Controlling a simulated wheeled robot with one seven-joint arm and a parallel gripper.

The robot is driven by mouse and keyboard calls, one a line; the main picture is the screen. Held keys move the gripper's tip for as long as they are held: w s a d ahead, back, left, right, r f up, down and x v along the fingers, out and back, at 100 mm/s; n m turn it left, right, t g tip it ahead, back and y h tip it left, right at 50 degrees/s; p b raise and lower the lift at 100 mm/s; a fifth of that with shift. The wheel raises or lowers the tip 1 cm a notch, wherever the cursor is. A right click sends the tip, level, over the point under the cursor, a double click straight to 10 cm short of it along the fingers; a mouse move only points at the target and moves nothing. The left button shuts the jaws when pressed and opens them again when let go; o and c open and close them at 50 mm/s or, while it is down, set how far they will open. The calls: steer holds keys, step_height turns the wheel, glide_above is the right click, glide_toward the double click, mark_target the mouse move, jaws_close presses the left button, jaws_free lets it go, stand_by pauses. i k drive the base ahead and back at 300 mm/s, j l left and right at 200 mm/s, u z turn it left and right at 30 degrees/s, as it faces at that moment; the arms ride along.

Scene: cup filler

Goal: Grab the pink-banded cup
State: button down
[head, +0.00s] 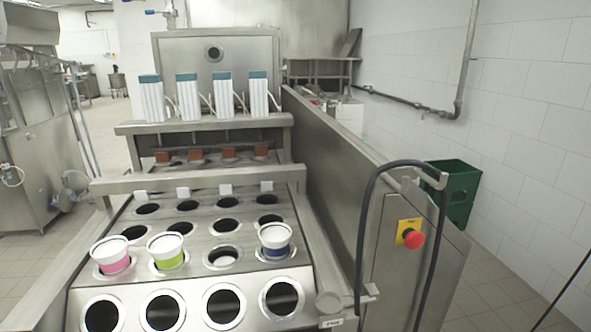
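The pink-banded cup (114,262) is white with a pink band and sits in a hole at the left of the machine's hole plate, leaning slightly. Its lower part is hidden in the hole. A green-banded cup (168,257) sits close beside it on the right. A blue-banded cup (275,245) sits farther right in the same row. My gripper is not in view.
The sloped steel plate (205,244) has rows of holes, mostly empty. A steel crossbar (200,179) spans behind the cups. A tall side panel, black hose (361,235) and red stop button (414,239) stand at the right. A green crate (452,190) is beyond.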

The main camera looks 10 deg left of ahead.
mark_target(111, 254)
steer(key=u, duration=1.25)
steer(key=i+j, duration=0.1)
steer(key=i, duration=0.5)
steer(key=i+j, duration=0.15)
steer(key=i, duration=0.4)
steer(key=l+z, duration=0.05)
